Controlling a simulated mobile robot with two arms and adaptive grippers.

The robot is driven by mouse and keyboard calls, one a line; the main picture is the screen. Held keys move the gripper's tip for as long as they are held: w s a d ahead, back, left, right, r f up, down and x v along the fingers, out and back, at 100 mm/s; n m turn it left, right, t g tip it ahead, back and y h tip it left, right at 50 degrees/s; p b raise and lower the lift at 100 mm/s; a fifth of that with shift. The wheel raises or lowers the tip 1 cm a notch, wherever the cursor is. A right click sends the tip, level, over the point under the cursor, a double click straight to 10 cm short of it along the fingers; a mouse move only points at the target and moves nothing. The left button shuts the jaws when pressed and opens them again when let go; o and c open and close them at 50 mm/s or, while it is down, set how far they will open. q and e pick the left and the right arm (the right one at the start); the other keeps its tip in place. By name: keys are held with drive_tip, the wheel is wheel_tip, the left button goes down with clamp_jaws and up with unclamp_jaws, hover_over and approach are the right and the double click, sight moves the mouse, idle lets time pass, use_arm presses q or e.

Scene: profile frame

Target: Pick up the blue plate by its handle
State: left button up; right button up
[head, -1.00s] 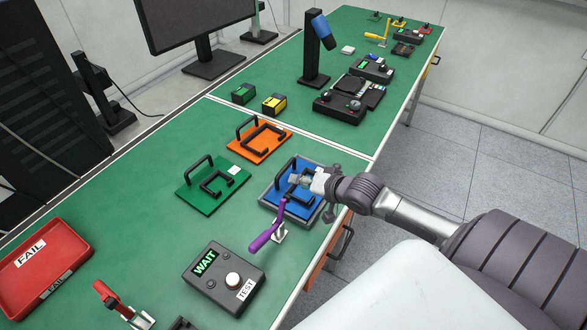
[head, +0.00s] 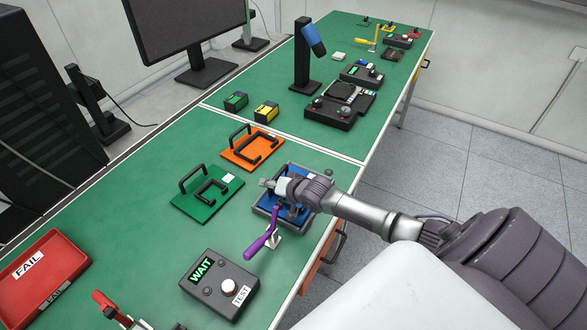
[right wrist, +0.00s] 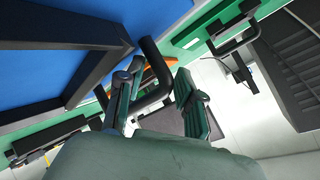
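The blue plate (head: 267,203) sits in a grey fixture at the table's right edge, largely hidden by my right arm in the head view. In the right wrist view the blue plate (right wrist: 60,20) fills the upper left, with a black profile frame (right wrist: 75,62) on it. Its black handle (right wrist: 155,68) reaches down between the fingers of my right gripper (right wrist: 160,98). The fingers stand apart, with the handle closer to the left one; contact is unclear. In the head view my right gripper (head: 272,184) is over the plate. My left gripper is out of view.
A purple-handled clamp (head: 262,238) stands close in front of the fixture. A green plate (head: 205,200) and an orange plate (head: 245,155) lie to the left and behind. A WAIT/TEST box (head: 220,283) and red FAIL tray (head: 45,275) are nearer.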

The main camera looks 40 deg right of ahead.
drive_tip(key=shift+s, duration=0.1)
clamp_jaws()
drive_tip(key=shift+r, duration=0.15)
drive_tip(key=shift+r, duration=0.1)
drive_tip(key=shift+r, duration=0.6)
wheel_tip(320, 180, up, 3)
drive_tip(key=shift+f+b, duration=0.2)
drive_tip(key=shift+b, duration=0.45)
drive_tip(key=w+d+r+b, duration=0.2)
drive_tip(key=d+r+b, duration=0.3)
drive_tip(key=d, duration=0.6)
drive_tip(key=shift+w+d+r, duration=0.2)
drive_tip(key=shift+d+r, duration=0.15)
drive_tip(key=shift+r, duration=0.65)
